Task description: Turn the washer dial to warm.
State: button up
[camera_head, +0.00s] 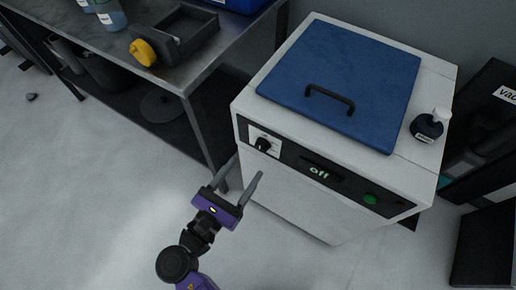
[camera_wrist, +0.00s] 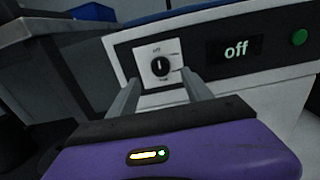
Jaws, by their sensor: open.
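The washer (camera_head: 300,198) is a white box with a blue lid and a black front panel. Its dial (camera_head: 263,144) is a black knob on a white square plate at the panel's left end. In the wrist view the dial (camera_wrist: 160,66) shows a white pointer mark standing about upright; small print surrounds it, with "off" seeming to be at the top. The display (camera_wrist: 236,48) reads "off". My gripper (camera_head: 240,172) is open and empty, in front of and below the dial. In the wrist view its two fingers (camera_wrist: 162,92) point toward the dial, one on each side, apart from it.
A green button (camera_head: 370,199) is at the panel's right end. A dark bottle (camera_head: 428,127) with a white cap stands on the washer top. A metal table (camera_head: 92,42) with a grey tray and a yellow item stands at left. Open floor lies in front.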

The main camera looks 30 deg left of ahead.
aim_at(260, 148)
jog(key=shift+w+d+b, duration=0.2)
jog(key=shift+w+b, duration=0.5)
jog(key=shift+w, duration=3.15)
grip_shut()
